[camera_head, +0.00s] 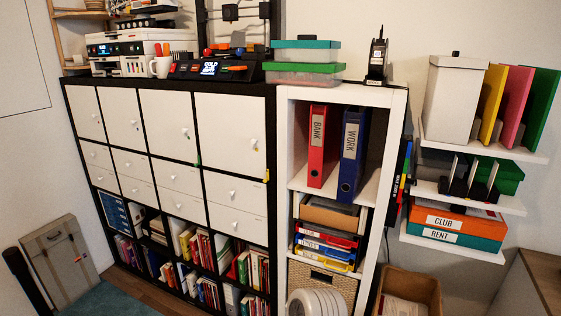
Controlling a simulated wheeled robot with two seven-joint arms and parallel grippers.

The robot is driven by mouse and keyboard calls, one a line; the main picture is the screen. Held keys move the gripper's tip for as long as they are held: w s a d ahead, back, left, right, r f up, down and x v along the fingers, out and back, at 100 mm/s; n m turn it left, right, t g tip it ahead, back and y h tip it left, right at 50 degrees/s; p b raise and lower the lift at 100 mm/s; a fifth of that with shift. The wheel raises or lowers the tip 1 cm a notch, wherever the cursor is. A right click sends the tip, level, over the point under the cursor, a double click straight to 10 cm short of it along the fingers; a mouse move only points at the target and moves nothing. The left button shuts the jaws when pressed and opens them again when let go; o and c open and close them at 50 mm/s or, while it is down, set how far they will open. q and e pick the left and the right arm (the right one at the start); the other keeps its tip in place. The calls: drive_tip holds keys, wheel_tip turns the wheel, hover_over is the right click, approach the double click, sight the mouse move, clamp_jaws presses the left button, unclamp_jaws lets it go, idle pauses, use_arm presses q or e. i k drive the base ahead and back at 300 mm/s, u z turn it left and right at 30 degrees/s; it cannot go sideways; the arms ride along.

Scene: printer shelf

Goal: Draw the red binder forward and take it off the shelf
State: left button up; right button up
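The red binder (317,146) stands upright in the upper compartment of the white shelf (284,150), its spine labelled BANK facing out. Just right of it stands a blue binder (352,155) labelled WORK, with a narrow gap between them. The red binder's base rests on the white shelf board (301,178), near its front edge. Neither of my grippers shows in the head view, and nothing is touching the binder.
Green-lidded boxes (303,62) and a black device (377,60) stand on top of the unit. Colored trays (325,250) lie below the binders. A black-framed cabinet (230,133) adjoins left; wall shelves (470,195) hang right. There is free room left and right of the binders.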

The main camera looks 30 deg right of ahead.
sight(326, 118)
drive_tip(key=z, duration=0.3)
drive_tip(key=i, duration=1)
drive_tip(key=z, duration=0.75)
